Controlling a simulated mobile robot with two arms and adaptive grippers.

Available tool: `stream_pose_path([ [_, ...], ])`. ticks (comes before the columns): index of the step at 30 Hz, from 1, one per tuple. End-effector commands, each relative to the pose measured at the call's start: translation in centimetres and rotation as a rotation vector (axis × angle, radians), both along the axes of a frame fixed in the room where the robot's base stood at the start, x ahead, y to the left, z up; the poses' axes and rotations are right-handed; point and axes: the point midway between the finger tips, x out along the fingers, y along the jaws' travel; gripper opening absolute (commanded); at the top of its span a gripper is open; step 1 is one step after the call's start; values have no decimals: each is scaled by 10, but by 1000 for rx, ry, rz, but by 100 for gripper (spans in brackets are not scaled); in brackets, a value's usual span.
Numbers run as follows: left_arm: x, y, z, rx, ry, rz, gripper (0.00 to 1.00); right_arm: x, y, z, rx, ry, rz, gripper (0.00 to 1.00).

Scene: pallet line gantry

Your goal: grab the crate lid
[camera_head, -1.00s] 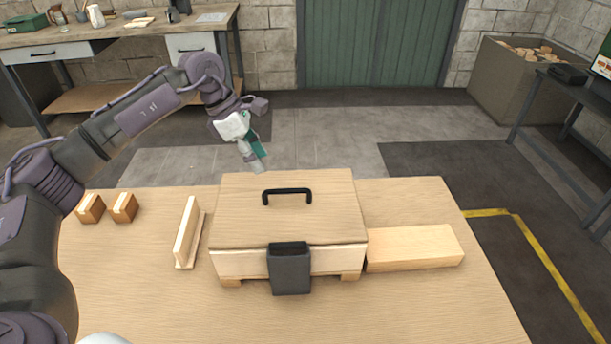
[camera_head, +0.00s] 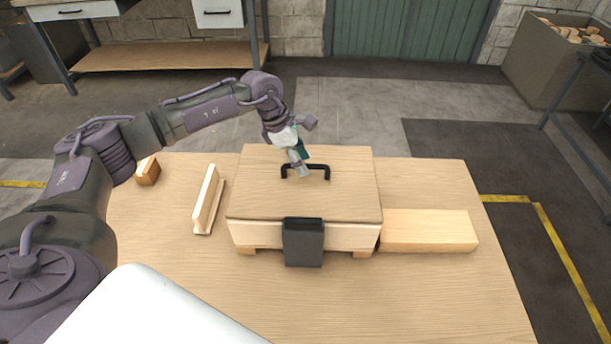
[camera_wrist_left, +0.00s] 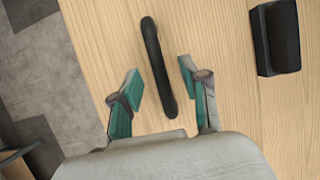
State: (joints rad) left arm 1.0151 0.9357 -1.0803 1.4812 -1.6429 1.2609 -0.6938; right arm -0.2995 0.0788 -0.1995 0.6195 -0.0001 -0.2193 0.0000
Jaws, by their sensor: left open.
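The crate lid (camera_head: 345,199) is a flat light-wood panel lying on top of the wooden crate (camera_head: 350,236). A black bar handle (camera_head: 320,171) stands on the lid. My left gripper (camera_head: 302,172) is over the lid at the handle's left part. In the left wrist view the open left gripper (camera_wrist_left: 159,84) has one green-tipped finger on each side of the handle (camera_wrist_left: 156,62), with gaps showing. I cannot tell exactly how high the fingertips are relative to the bar. A dark latch block (camera_head: 303,242) sits on the crate's front. My right gripper is not in view.
A wood block (camera_head: 428,232) lies right of the crate. A thin upright wooden piece (camera_head: 207,200) and a small brown block (camera_head: 148,172) are to its left. The front of the table (camera_head: 420,300) is clear. A workbench (camera_head: 150,55) stands behind.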

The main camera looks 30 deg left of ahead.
Motion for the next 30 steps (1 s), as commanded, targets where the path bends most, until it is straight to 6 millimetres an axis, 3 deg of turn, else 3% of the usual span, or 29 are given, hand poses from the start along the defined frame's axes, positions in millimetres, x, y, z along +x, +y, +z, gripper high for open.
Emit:
stream_pose_path([
  [6, 3, -9, -21, 0, 0, 0, 45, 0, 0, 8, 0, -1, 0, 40],
  [13, 4, -9, -23, 0, -2, -1, 45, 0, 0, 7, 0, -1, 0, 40],
  [21, 4, -9, -23, 0, -1, 0, 2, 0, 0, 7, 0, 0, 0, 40],
  [30, 5, -9, -21, -1, -4, 0, 0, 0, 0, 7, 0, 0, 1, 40],
])
